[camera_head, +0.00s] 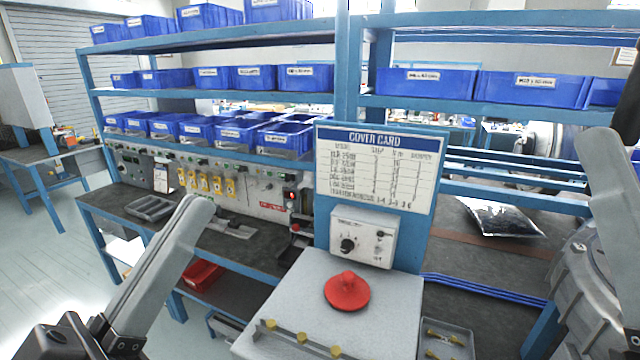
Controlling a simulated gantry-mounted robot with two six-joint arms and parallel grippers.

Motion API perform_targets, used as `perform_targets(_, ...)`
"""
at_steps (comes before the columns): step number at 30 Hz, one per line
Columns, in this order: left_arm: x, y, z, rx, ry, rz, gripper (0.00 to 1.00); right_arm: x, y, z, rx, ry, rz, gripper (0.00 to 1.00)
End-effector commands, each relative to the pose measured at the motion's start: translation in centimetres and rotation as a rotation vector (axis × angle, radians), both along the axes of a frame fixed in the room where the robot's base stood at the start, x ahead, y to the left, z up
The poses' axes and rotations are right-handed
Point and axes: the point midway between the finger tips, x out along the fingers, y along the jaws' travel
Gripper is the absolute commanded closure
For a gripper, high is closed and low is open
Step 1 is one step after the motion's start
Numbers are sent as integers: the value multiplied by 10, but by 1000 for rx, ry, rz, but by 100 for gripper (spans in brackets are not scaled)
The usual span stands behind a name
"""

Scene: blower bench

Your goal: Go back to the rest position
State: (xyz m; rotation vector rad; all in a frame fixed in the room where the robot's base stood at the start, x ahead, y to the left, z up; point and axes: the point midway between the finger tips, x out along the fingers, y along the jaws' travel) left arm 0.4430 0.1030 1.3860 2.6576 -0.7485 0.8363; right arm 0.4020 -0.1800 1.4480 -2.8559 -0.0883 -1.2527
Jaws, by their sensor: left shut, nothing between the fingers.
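My left gripper (100,328) is at the lower left, dark and partly cut off by the bottom edge. It is shut and empty, apart from the bench and its objects. My grey left arm link rises beside it in front of the left bench. My right arm shows only in part at the right edge, as a grey link and a dark piece. My right gripper is not recognisable in this view.
A red round knob-like part (347,291) sits on a light grey bench top (290,295). A metal blower housing (580,285) stands at the right. A card board (375,170), blue bins (430,83) and shelving fill the back. A dark bag (503,218) lies at right.

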Motion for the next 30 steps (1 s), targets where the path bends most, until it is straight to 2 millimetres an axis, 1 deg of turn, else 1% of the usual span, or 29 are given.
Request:
perform_targets(1,-16,9,32,7,-88,90,100,0,0,3,0,0,0,41)
perform_targets(2,-24,18,45,9,-132,156,100,0,0,3,0,0,0,41)
perform_targets(3,-34,34,59,9,-182,256,100,0,0,2,0,0,0,41)
perform_targets(4,-41,47,65,9,-207,334,100,0,0,1,0,0,0,41)
perform_targets(6,-46,75,66,13,-223,509,100,0,0,1,0,0,0,41)
perform_targets(7,-44,79,83,24,-219,540,100,1,0,18,0,3,0,41)
perform_targets(8,-43,77,103,23,-218,530,100,1,0,38,0,4,0,41)
perform_targets(9,-43,77,118,24,-217,526,100,0,0,55,0,1,0,41)
perform_targets(11,-43,77,140,24,-216,525,100,0,0,78,0,-2,0,41)
perform_targets(12,-42,77,155,23,-215,525,100,0,0,93,0,-1,0,41)
perform_targets(14,-42,77,180,24,-214,525,100,0,0,118,0,-1,0,41)
perform_targets(15,-42,77,197,24,-213,525,100,0,0,135,0,0,0,41)
perform_targets(17,-42,77,226,24,-213,524,100,0,0,164,0,0,0,41)
perform_targets(18,-42,77,246,24,-213,524,100,0,0,184,0,0,0,41)
perform_targets(20,-42,77,277,24,-213,524,100,0,0,215,0,0,0,41)
perform_targets(21,-42,77,297,24,-212,524,100,0,0,235,0,0,0,41)
perform_targets(23,-42,77,327,24,-212,524,100,0,0,265,0,0,0,41)
perform_targets(24,-42,77,346,24,-212,524,100,0,0,285,0,0,0,41)
perform_targets(27,-42,77,392,24,-211,523,100,0,0,331,0,0,0,41)
perform_targets(30,-41,77,425,24,-211,523,100,0,0,364,0,0,0,41)
